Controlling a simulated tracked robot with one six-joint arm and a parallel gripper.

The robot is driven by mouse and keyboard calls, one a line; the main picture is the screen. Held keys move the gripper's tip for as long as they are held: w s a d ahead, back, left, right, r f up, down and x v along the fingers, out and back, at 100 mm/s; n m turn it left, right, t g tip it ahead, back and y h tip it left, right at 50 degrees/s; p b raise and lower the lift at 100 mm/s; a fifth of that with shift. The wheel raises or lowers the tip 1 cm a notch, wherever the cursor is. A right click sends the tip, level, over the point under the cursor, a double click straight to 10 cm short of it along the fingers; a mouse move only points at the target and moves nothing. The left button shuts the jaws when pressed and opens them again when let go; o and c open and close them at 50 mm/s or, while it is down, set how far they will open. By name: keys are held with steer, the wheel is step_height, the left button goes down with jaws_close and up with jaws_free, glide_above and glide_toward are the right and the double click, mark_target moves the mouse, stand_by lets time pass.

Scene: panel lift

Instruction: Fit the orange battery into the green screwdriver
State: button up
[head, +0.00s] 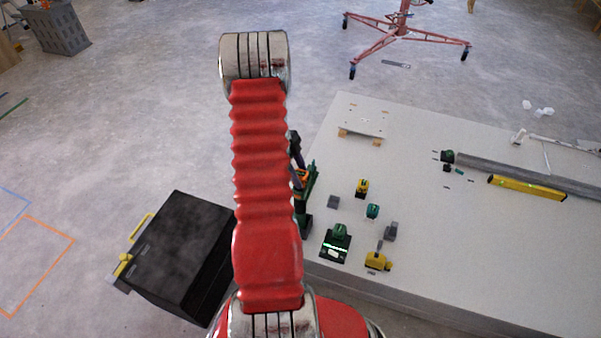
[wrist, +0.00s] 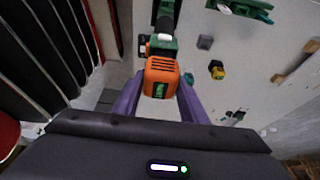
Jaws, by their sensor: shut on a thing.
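The orange battery (wrist: 160,76) sits between the two purple fingers of my gripper (wrist: 158,84) in the wrist view, and the gripper is shut on it. The green screwdriver (wrist: 163,44), with a dark front part, lies just beyond the battery. Whether the two touch or are joined I cannot tell. In the head view my arm hides much of this area. A bit of the orange battery (head: 302,176) shows right of the arm, below my dark gripper (head: 296,150) and beside green parts at the table's left edge.
The pale table (head: 440,240) holds a yellow battery (head: 362,187), a teal battery (head: 372,211), a black charger (head: 335,247) with a green light, a yellow tool (head: 377,261) and a yellow level (head: 527,187). A black box (head: 180,255) stands on the floor left of the table.

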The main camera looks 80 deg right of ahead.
steer(key=shift+f, duration=0.85)
stand_by(0.6)
stand_by(0.3)
steer(key=o, duration=1.3)
steer(key=shift+c, duration=0.2)
steer(key=v, duration=1.3)
steer(key=shift+r, duration=0.3)
steer(key=shift+w, duration=0.1)
